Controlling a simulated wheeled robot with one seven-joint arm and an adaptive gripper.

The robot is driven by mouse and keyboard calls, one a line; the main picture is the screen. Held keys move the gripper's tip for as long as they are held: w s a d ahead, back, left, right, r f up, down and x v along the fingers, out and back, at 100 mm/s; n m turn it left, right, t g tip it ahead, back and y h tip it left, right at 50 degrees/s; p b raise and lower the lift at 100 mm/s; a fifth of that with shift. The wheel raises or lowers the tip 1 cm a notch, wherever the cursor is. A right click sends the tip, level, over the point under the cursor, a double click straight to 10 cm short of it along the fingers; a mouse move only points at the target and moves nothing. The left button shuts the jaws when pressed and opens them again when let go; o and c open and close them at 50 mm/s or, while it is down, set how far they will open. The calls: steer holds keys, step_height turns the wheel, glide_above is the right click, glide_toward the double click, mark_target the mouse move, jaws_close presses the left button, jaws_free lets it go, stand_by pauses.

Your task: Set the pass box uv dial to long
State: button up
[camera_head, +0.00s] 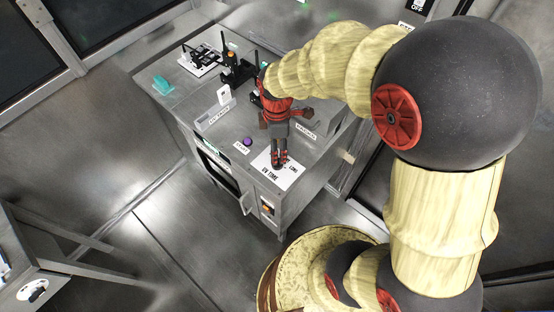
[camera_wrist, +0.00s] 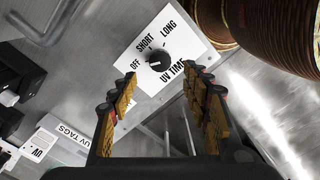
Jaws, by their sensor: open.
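The UV dial is a round black knob (camera_wrist: 158,60) on a white plate (camera_wrist: 187,50) marked OFF, SHORT, LONG and UV TIME. A small white mark on the knob appears to face the OFF side. In the head view the plate (camera_head: 268,178) lies on top of the metal pass box (camera_head: 225,150), and my gripper covers the knob. My gripper (camera_head: 280,163) points down over the plate. In the wrist view my gripper (camera_wrist: 160,76) is open, with one finger on each side below the knob. The knob is not between the pads in that picture; I cannot tell the height gap.
A purple button (camera_head: 248,141) sits left of the plate, near a START label. A UV TAGS holder (camera_head: 215,112), a teal block (camera_head: 163,84) and black devices (camera_head: 237,70) stand farther back. Another table (camera_head: 60,270) is at lower left; open floor lies between.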

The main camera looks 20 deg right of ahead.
step_height(320, 180, down, 8)
steer(key=b, duration=0.2)
steer(key=shift+r+b, duration=0.15)
steer(key=shift+b, duration=0.2)
steer(key=shift+c, duration=1.4)
steer(key=c, duration=0.8)
steer(key=shift+c, duration=0.4)
